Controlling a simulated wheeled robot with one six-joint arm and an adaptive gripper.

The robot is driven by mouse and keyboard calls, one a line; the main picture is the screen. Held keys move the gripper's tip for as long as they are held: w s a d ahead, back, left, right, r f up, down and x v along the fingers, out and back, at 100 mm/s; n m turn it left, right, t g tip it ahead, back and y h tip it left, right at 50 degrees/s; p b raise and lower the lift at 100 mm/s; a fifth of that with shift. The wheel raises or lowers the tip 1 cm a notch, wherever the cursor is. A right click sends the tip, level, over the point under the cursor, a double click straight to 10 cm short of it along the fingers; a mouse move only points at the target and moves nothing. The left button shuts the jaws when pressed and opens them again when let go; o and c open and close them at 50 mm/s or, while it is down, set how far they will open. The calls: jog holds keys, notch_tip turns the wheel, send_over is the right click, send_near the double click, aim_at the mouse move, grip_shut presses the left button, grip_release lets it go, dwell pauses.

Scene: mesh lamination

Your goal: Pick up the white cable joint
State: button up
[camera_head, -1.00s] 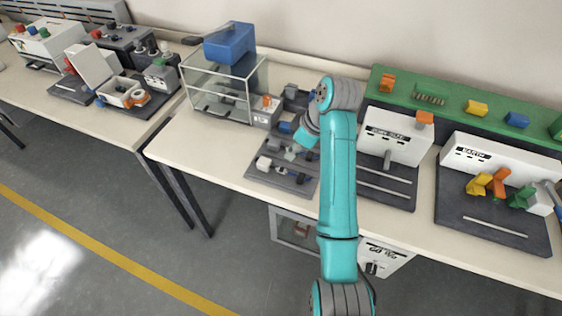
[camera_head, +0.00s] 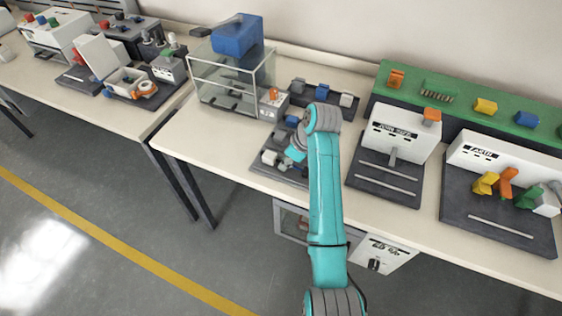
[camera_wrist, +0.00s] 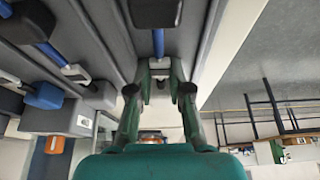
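A white block that looks like the white cable joint (camera_wrist: 160,63) shows in the wrist view, at the end of a blue cable, between my fingertips. My gripper (camera_wrist: 161,76) has its two dark green fingers apart around or just before this block; I cannot tell whether they touch it. A second pale block (camera_wrist: 75,71) sits on another blue cable to the left. In the head view, a white block (camera_head: 268,157) lies on the dark tray (camera_head: 262,168) under my arm's end. My gripper is mostly hidden there by the arm.
A glass case with a blue top (camera_head: 237,38) stands behind the tray at left. A grey box with an orange button (camera_head: 272,101) is beside it. A rack with small blocks (camera_head: 322,101) lies behind. White-boxed stations (camera_head: 400,130) stand to the right.

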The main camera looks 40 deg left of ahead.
jog(key=shift+c, duration=0.3)
grip_shut()
jog(key=shift+r, duration=0.1)
